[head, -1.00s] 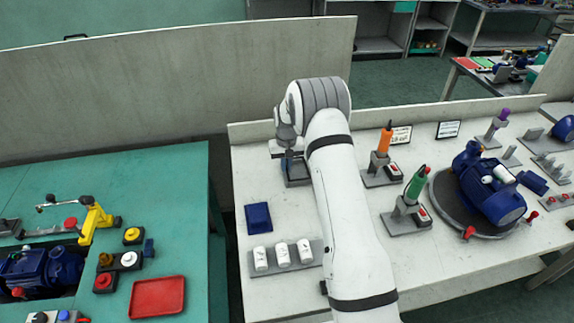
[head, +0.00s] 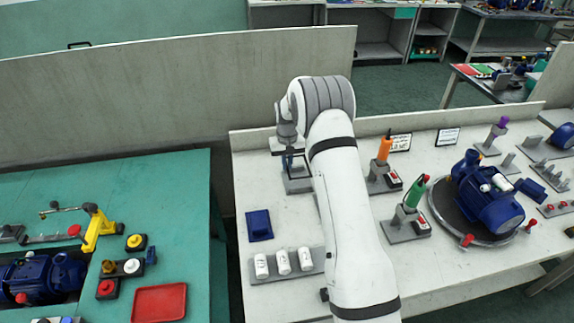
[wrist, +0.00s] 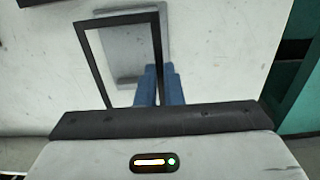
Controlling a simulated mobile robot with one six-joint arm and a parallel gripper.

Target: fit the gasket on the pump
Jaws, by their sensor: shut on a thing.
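My gripper (wrist: 160,82) has two blue fingers, shut on one side of the gasket. The gasket (wrist: 119,18) is a thin black square frame, held above a grey stand (wrist: 140,22). In the head view my gripper (head: 291,164) is at the back left of the white table, above the same grey stand (head: 298,187), partly hidden by my arm. A blue pump (head: 495,205) sits on a dark round plate at the right of this table. Another blue pump (head: 45,278) lies in the teal table at the left. I cannot tell which one takes the gasket.
Orange (head: 384,148) and green (head: 415,190) handled tools stand between arm and pump. A low wall (head: 240,145) runs behind the table.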

